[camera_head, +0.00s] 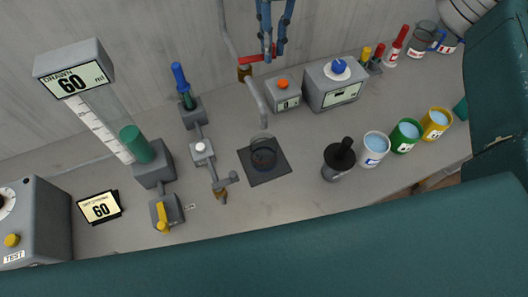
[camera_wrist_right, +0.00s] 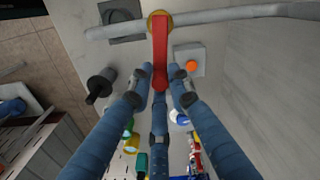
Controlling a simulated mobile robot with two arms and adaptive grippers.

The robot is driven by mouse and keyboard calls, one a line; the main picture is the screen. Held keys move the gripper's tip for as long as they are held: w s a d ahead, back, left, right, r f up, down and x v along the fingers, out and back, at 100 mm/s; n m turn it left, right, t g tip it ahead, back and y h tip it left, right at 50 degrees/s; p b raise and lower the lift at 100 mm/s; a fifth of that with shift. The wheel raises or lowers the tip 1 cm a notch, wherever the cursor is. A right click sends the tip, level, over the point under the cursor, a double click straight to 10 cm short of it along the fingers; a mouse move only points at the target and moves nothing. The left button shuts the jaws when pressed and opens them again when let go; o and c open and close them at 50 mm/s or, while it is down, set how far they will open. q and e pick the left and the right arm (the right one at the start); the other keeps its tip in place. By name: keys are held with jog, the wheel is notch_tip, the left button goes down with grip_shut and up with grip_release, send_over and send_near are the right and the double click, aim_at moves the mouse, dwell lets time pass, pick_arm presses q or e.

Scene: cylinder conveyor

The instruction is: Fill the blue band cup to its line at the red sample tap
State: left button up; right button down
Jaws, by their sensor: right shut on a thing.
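My right gripper (camera_head: 269,50) is shut on the red tap handle (camera_head: 254,58) near the back wall. In the right wrist view its blue fingers (camera_wrist_right: 161,88) close around the free end of the red handle (camera_wrist_right: 160,50). The tap's pipe (camera_head: 258,103) comes down towards a clear cup (camera_head: 263,152) standing upright on a dark square mat (camera_head: 270,175). The cup looks dark low down with a bluish tint; its band, line and liquid level are too small to tell. My left gripper is not in view.
A tall gauge panel (camera_head: 75,70) reads DRAWN 60 ml, and a small display (camera_head: 100,207) reads 60. Grey boxes with an orange button (camera_head: 283,84) and a blue knob (camera_head: 338,66) stand right of the tap. White (camera_head: 374,149), green (camera_head: 404,135) and yellow (camera_head: 436,123) containers line the right.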

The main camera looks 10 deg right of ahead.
jog(key=shift+s+a+r+m+b, duration=0.1)
jog(key=shift+s+m+b, duration=0.35)
jog(key=shift+m, duration=0.55)
jog(key=shift+s+a+f+m+b, duration=0.15)
jog(key=shift+s+m+b, duration=0.3)
jog(key=shift+m, duration=0.55)
jog(key=shift+s+a+r+m+b, duration=0.15)
jog(key=shift+s+m+b, duration=0.3)
jog(key=shift+m, duration=0.55)
jog(key=shift+d, duration=0.1)
dwell(4.9)
